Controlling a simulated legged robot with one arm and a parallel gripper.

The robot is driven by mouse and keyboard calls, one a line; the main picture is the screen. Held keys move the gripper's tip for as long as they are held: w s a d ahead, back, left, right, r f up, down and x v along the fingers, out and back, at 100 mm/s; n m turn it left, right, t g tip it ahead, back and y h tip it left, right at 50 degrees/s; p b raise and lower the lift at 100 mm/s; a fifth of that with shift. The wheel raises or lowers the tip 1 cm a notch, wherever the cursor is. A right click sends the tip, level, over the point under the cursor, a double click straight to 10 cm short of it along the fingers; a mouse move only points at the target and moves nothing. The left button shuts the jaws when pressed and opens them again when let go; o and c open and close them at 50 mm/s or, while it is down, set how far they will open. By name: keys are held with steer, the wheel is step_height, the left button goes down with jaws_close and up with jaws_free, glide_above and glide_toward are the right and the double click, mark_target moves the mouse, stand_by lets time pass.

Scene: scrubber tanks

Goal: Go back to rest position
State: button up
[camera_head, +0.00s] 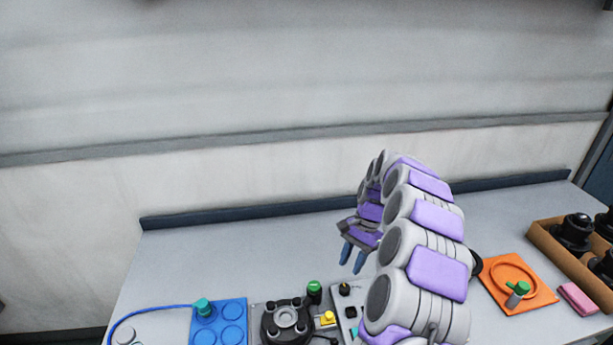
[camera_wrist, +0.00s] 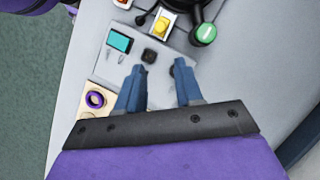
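My gripper (camera_head: 352,264) hangs above the middle of the grey table (camera_head: 230,260), with its blue fingers pointing down. In the wrist view my gripper (camera_wrist: 160,68) has its two blue fingers spread apart with nothing between them. Below the fingers is a grey panel (camera_wrist: 126,62) with a teal screen and black knobs. My grey and purple arm is bent over the table and hides part of the panel in the head view.
A blue plate (camera_head: 232,312) with a teal plug and cable lies left. Beside it is a black round fixture (camera_head: 287,318), near a green knob (camera_head: 314,288) and a yellow button (camera_head: 327,319). Right are an orange plate (camera_head: 540,296), a pink block (camera_head: 577,299) and a brown box (camera_head: 546,231).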

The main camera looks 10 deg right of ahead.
steer(key=s+a+r+n+h, duration=0.1)
steer(key=s+a+r+n, duration=0.2)
steer(key=s+a+r, duration=0.3)
steer(key=s+a+r+n, duration=0.4)
steer(key=s+a+r, duration=0.15)
steer(key=s, duration=0.35)
steer(key=s+d+n+h, duration=0.1)
steer(key=s+n, duration=0.1)
steer(key=s, duration=1)
steer(key=s+d+n+t+h, duration=0.1)
steer(key=s, duration=1)
steer(key=shift+s+d+f+n+h+b, duration=0.25)
steer(key=shift+s+f+n+h+b, duration=0.1)
steer(key=shift+f+n+h+b, duration=0.1)
